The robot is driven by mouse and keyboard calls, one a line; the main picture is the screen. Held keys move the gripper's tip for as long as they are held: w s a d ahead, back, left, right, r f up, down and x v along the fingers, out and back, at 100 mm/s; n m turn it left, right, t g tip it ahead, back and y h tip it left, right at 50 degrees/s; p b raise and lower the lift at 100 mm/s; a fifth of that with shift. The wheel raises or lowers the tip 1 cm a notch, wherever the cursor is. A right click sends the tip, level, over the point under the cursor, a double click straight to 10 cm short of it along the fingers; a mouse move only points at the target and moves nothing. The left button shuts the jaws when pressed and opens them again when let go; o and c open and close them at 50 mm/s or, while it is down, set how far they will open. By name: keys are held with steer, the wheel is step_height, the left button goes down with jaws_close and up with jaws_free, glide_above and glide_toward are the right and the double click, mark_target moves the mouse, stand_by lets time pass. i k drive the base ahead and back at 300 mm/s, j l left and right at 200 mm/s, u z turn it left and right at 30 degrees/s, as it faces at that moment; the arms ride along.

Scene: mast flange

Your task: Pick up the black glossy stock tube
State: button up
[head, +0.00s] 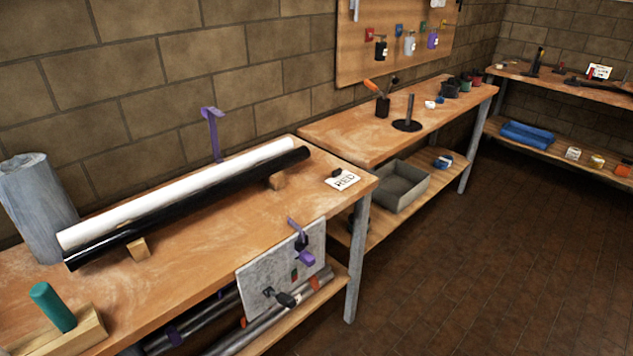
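The black glossy stock tube (190,207) lies lengthwise on the near wooden workbench (210,245) in the head view. It runs from the left front end up toward the back right. A white tube (180,193) lies alongside it on the wall side, touching or nearly touching. Small wooden blocks (139,249) sit against the black tube's front side near each end; I cannot tell whether they also support it from below. My gripper is not in the picture.
A grey cylinder (38,205) stands behind the tubes' left end. A green peg (52,307) rises from a wooden block at front left. A card (342,179) lies right of the tubes. A purple upright (212,135) stands behind them. The floor (460,260) at right is clear.

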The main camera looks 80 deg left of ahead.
mark_target(89, 252)
steer(key=u, duration=3.4)
